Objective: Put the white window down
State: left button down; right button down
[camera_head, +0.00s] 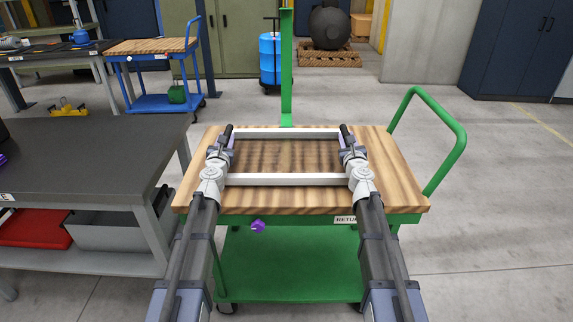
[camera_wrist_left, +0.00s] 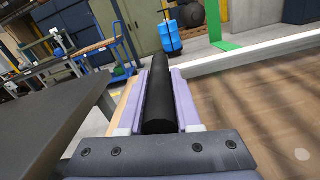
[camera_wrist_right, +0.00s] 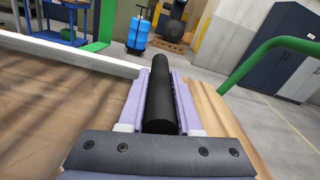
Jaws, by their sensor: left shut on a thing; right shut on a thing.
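The white window (camera_head: 287,180) is a rectangular white frame with a clear middle. In the head view it is over the wooden top of the green cart (camera_head: 405,190); I cannot tell if it touches the wood. My left gripper (camera_head: 225,142) is shut on a black handle (camera_wrist_left: 160,95) at the window's left side. My right gripper (camera_head: 349,142) is shut on a black handle (camera_wrist_right: 159,95) at its right side. The window's far bar shows in the left wrist view (camera_wrist_left: 255,52) and the right wrist view (camera_wrist_right: 70,55).
The green cart has a push handle (camera_head: 455,150) at right and a tall green post (camera_head: 286,70) behind. A dark workbench (camera_head: 80,155) stands close at left. A blue cart (camera_head: 150,47), a blue barrel (camera_head: 270,58) and cabinets stand farther back.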

pick_arm(q)
jog(key=shift+f+b, duration=0.4)
jog(key=shift+f, duration=0.1)
pick_arm(e)
jog(key=shift+f, duration=0.5)
pick_arm(q)
jog(key=c, duration=1.1)
grip_release()
jog(key=shift+f, duration=0.15)
pick_arm(e)
jog(key=c, duration=1.1)
grip_release()
jog(key=shift+f, duration=0.15)
pick_arm(q)
jog(key=shift+o, duration=0.9)
jog(key=shift+r, duration=0.2)
pick_arm(e)
jog(key=shift+o, duration=0.9)
jog(key=shift+s+r, duration=0.1)
jog(key=shift+r, duration=0.1)
pick_arm(q)
jog(key=o, duration=0.3)
pick_arm(e)
jog(key=o, duration=0.3)
pick_arm(q)
jog(key=shift+s, duration=0.15)
jog(key=s, duration=1.2)
jog(key=shift+w, duration=0.1)
pick_arm(e)
jog(key=s, duration=1.2)
